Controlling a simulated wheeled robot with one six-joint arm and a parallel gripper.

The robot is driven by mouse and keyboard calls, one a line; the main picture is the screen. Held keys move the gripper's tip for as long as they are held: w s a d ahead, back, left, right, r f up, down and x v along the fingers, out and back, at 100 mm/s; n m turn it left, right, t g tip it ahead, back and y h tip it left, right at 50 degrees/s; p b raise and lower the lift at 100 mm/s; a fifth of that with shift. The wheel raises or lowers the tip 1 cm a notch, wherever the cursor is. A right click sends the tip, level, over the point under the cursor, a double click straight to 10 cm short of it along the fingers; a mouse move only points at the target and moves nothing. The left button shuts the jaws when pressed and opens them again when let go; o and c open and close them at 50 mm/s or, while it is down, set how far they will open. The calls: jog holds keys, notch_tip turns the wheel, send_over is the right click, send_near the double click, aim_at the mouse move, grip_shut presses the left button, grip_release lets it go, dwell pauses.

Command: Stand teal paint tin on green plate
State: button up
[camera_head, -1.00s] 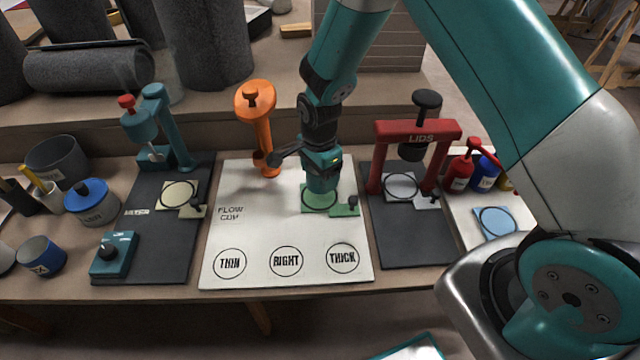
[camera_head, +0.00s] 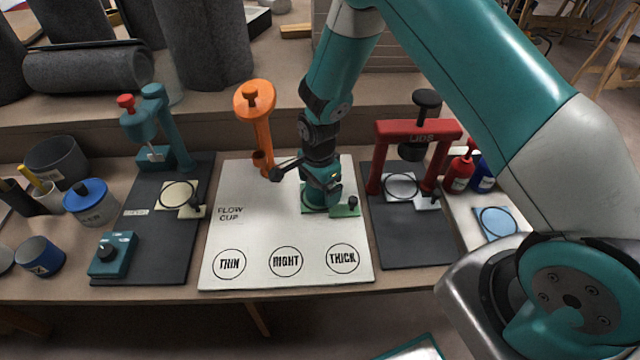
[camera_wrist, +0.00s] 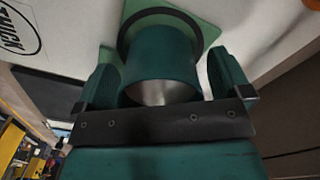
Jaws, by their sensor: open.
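The teal paint tin (camera_wrist: 160,62) stands on the green plate (camera_wrist: 190,12), within or over its dark ring, in the wrist view. Its grey top end faces the camera. My gripper (camera_wrist: 163,75) is open, with one finger on each side of the tin and a visible gap at each side. In the head view my gripper (camera_head: 320,185) is low over the green plate (camera_head: 345,211), and my wrist and gripper hide much of the tin and the ring there.
A small knobbed clamp (camera_head: 353,203) sits at the plate's right end. A red LIDS press (camera_head: 418,130) stands close on the right, and an orange post (camera_head: 262,130) on the left. The white board (camera_head: 260,235) is clear in front, with printed circles.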

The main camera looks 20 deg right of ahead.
jog(key=shift+r, duration=0.1)
jog(key=s+a+r+n+y, duration=0.1)
jog(key=s+r+n, duration=0.1)
jog(key=r, duration=0.8)
jog(key=s+a+r+n, duration=0.1)
jog(key=s+r+n, duration=0.15)
jog(key=r, duration=0.75)
jog(key=s+a+r+n+y, duration=0.1)
jog(key=s+r+n, duration=0.5)
jog(key=s+n, duration=0.2)
jog(key=s+a+r+n+y, duration=0.1)
jog(key=s+r+n+y, duration=0.1)
jog(key=s+r+n, duration=0.4)
jog(key=s+n, duration=0.3)
jog(key=s, duration=0.3)
jog(key=shift+s+a+r+p, duration=0.2)
jog(key=shift+r+p, duration=0.1)
jog(key=shift+p, duration=0.1)
